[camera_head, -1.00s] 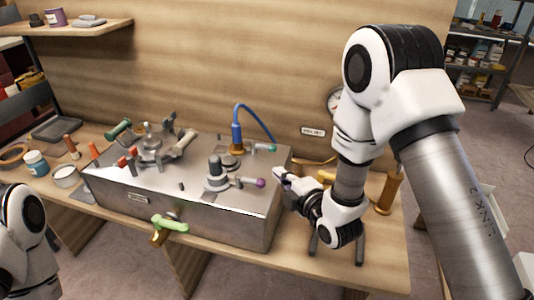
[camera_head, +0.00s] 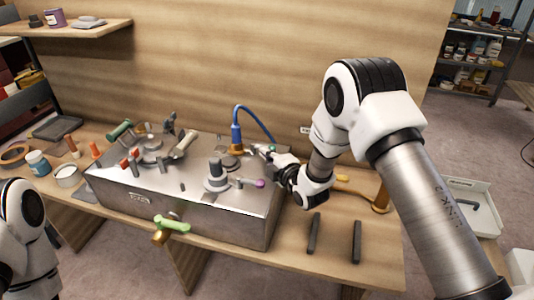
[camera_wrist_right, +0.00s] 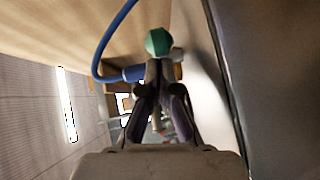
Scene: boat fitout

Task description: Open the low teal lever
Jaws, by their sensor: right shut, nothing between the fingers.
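The low teal lever's faceted teal knob (camera_wrist_right: 158,41) shows in the right wrist view, just past the fingertips of my right gripper (camera_wrist_right: 160,75). In the head view my right gripper (camera_head: 263,150) is at the back right corner of the metal box, by the brass fitting with the blue hose, and hides most of that lever. The gripper is shut with nothing in it; I cannot tell whether it touches the knob. My left arm shows at the left edge, but its gripper is out of view.
The metal box (camera_head: 190,214) carries a purple-knobbed lever (camera_head: 259,183), a blue hose (camera_head: 237,128), a dark green handle (camera_head: 119,131) and orange-red knobs. A light green handle (camera_head: 172,223) sticks out in front. Two dark bars lie on the bench's right.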

